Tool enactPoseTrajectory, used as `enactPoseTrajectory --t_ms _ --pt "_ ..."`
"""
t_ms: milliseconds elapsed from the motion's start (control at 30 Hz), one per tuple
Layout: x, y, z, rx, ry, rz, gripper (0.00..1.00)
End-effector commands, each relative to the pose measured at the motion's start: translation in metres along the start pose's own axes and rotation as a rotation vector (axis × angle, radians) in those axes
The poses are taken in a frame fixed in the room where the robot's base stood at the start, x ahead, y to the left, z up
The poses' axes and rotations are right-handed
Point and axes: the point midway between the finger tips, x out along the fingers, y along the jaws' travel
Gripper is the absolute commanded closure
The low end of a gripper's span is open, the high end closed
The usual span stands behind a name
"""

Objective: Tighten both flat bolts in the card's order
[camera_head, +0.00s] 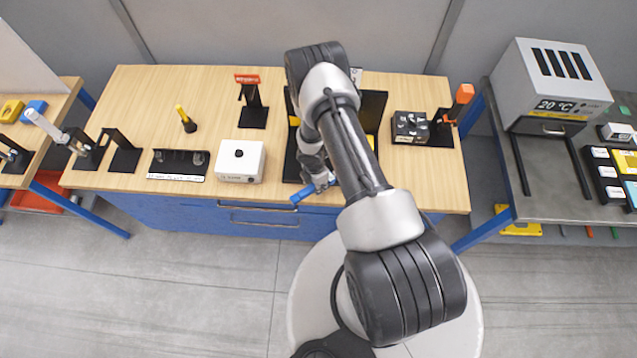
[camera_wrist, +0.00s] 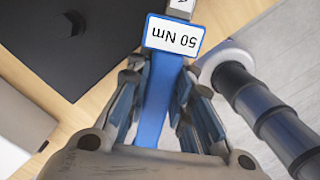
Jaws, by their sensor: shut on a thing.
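My gripper (camera_head: 322,182) is shut on a blue torque wrench (camera_head: 302,195) near the front edge of the wooden bench. In the wrist view, my gripper (camera_wrist: 160,98) has its fingers on both sides of the blue handle (camera_wrist: 156,108), which bears a white "50 Nm" label (camera_wrist: 174,35). A black fixture (camera_head: 375,108) stands on the bench, largely hidden by my arm. A small white card-like piece (camera_head: 356,75) shows behind my arm, its text unreadable. I cannot make out the flat bolts in either view.
On the bench (camera_head: 330,80) stand a white box (camera_head: 239,161), a red-labelled black stand (camera_head: 252,108), a yellow-handled tool (camera_head: 186,119), a black tray (camera_head: 178,165), a black block with knobs (camera_head: 410,127) and an orange-handled tool (camera_head: 461,100). A grey oven-like unit (camera_head: 550,80) is right.

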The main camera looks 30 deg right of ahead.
Motion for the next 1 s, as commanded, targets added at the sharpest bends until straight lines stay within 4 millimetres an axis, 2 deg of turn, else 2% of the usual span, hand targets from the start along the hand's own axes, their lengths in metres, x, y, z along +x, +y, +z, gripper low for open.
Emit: enactPoseTrajectory --t_ms 667,1000 --pt "0.0005 0.0045 0.0009 0.036 -0.002 -0.003 1.00" --pt "0.0016 -0.0022 0.0013 -0.008 -0.004 0.001 1.00"
